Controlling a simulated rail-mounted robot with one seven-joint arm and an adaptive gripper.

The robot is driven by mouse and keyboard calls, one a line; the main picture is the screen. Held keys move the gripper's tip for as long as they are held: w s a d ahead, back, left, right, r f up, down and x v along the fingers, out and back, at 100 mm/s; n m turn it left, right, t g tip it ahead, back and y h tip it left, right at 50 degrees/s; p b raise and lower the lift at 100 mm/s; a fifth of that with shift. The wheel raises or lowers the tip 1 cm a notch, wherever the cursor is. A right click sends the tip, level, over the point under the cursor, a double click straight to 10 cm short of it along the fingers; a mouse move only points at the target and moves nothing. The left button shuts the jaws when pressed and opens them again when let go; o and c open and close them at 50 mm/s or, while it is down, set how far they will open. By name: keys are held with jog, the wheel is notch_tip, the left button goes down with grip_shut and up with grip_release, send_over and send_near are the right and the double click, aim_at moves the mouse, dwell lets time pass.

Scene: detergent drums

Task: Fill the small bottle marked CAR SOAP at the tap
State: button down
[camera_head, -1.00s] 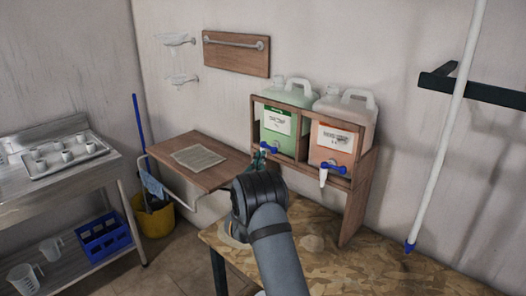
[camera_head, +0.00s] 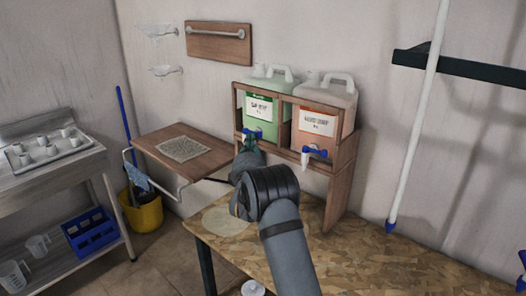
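The drum with the green label (camera_head: 258,107) stands in the left bay of a wooden rack. Its label seems to read CAR SOAP, but the print is blurred. Its blue tap (camera_head: 250,134) is partly hidden by the end of my arm. My gripper (camera_head: 248,158) is at or just below this tap, pointing away from the camera. Its fingers are mostly hidden behind my wrist, so I cannot tell whether they hold anything. I cannot make out the small bottle. The drum with the orange label (camera_head: 317,123) stands to the right, with a blue tap (camera_head: 315,152) and white spout.
The rack (camera_head: 334,200) stands on a chipboard table (camera_head: 350,255). A pale round patch (camera_head: 228,221) and a white round thing (camera_head: 253,288) show near its front. A wooden wall shelf (camera_head: 205,160) is left of the rack. A white pole (camera_head: 420,120) stands right.

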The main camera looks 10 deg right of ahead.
jog(key=shift+w+d+f, duration=0.15)
jog(key=shift+w+d, duration=0.1)
jog(key=shift+d, duration=0.05)
jog(key=s+a+f+b, duration=0.2)
jog(key=s+b, duration=0.5)
jog(key=s, duration=0.5)
jog(key=shift+s+a, duration=0.4)
jog(key=shift+a, duration=0.3)
jog(key=shift+f, duration=0.1)
